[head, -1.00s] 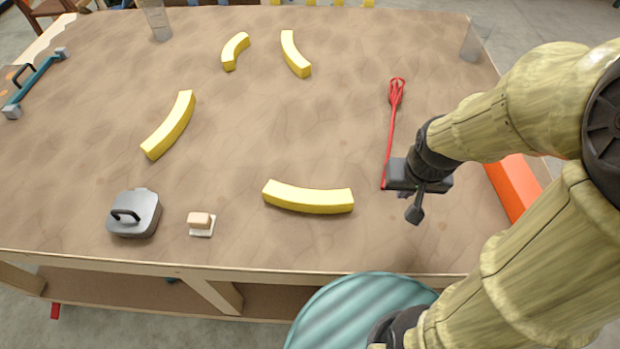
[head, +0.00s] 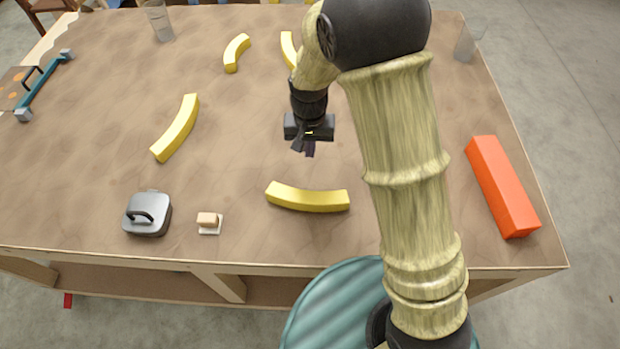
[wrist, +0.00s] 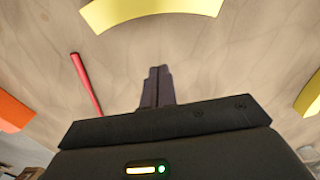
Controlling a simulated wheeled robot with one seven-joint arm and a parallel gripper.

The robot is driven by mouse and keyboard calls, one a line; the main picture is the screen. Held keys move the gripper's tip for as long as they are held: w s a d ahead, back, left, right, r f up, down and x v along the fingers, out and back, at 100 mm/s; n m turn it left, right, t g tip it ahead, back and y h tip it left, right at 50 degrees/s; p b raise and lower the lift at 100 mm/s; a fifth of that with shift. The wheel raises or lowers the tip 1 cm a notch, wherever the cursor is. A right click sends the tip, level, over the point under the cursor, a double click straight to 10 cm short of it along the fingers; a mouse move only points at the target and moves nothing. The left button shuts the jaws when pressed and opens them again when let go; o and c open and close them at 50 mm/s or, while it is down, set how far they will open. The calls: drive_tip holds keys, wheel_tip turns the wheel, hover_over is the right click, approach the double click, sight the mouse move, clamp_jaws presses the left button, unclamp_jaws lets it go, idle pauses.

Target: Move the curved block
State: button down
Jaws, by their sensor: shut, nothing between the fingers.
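Several yellow curved blocks lie on the table. One lies near the front middle (head: 307,198), one at the left (head: 176,129), one at the back (head: 236,53), and one beside it at the back (head: 288,47), partly hidden by my arm. I cannot tell which one the task names. My gripper (head: 304,150) is shut and empty, above the table behind the front block. In the wrist view, my shut fingers (wrist: 157,87) point toward a yellow curved block (wrist: 150,10) at the top edge, apart from it. Another yellow block (wrist: 311,97) shows at the right edge.
A long orange block (head: 500,187) lies at the right edge. A grey lidded dish (head: 147,214) and a small butter-like piece (head: 208,219) sit front left. Clear glasses (head: 160,22) stand at the back corners. A red handle (wrist: 87,85) shows in the wrist view.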

sight(308, 198)
wheel_tip(308, 198, down, 10)
drive_tip(key=shift+d+r+p, duration=0.1)
drive_tip(key=shift+r+p, duration=0.05)
drive_tip(key=shift+p, duration=1.05)
drive_tip(key=s+p, duration=0.1)
drive_tip(key=s, duration=0.2)
drive_tip(key=shift+s+d+p, duration=0.1)
drive_tip(key=shift+s+p, duration=0.1)
drive_tip(key=shift+p, duration=0.2)
drive_tip(key=shift+s, duration=0.25)
drive_tip(key=shift+s+f, duration=0.1)
drive_tip(key=shift+f, duration=0.1)
